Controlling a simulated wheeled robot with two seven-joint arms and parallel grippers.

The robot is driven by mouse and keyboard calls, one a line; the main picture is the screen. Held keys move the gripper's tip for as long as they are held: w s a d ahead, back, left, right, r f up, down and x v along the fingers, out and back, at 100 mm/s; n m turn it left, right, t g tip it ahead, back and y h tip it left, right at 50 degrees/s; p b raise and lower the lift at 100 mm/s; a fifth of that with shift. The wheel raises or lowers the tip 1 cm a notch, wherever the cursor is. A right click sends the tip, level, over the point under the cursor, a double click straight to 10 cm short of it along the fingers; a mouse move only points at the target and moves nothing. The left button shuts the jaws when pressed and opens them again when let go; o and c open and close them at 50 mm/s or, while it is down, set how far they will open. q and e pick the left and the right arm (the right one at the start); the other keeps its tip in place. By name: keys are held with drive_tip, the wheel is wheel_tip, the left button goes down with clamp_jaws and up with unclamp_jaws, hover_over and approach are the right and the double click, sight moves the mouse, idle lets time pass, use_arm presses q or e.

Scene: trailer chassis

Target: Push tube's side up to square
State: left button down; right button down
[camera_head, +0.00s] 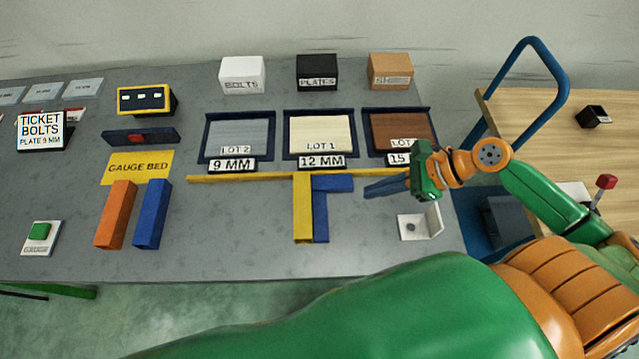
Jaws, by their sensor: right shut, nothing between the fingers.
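A yellow tube-like bar (302,215) lies on the bench, its upper end at a long thin yellow strip (240,178). A blue L-shaped square (320,218) lies along the yellow bar's right side. Its short arm reaches right, just below the strip. The bar and the square's long leg look side by side; I cannot tell whether they touch along the whole length. My right gripper (369,190) is shut and empty, its dark blue fingers pointing left just right of the square's short arm, with a small gap seen between. My left gripper is not in view.
An orange block (116,214) and a blue block (151,214) lie to the left. A white angled bracket (420,222) is below my right gripper. Trays (240,160) line the back. Bare bench lies between the blue block and yellow bar.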

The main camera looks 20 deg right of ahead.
sight(311, 202)
drive_tip(key=shift+s+a+f+b, duration=0.2)
drive_tip(key=shift+a+f+b, duration=0.2)
drive_tip(key=shift+a+f, duration=0.75)
drive_tip(key=x, duration=0.5)
drive_tip(key=shift+w+a+f, duration=0.2)
drive_tip(key=shift+w, duration=0.2)
drive_tip(key=shift+w+a+r, duration=0.1)
drive_tip(key=shift+w+a, duration=0.2)
drive_tip(key=shift+a, duration=0.3)
drive_tip(key=shift+w+a, duration=0.3)
drive_tip(key=shift+a, duration=0.3)
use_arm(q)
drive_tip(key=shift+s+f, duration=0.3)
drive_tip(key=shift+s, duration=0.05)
use_arm(e)
drive_tip(key=shift+w+a, duration=0.15)
drive_tip(key=shift+a, duration=0.4)
use_arm(q)
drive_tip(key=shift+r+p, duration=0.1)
drive_tip(key=shift+p, duration=0.25)
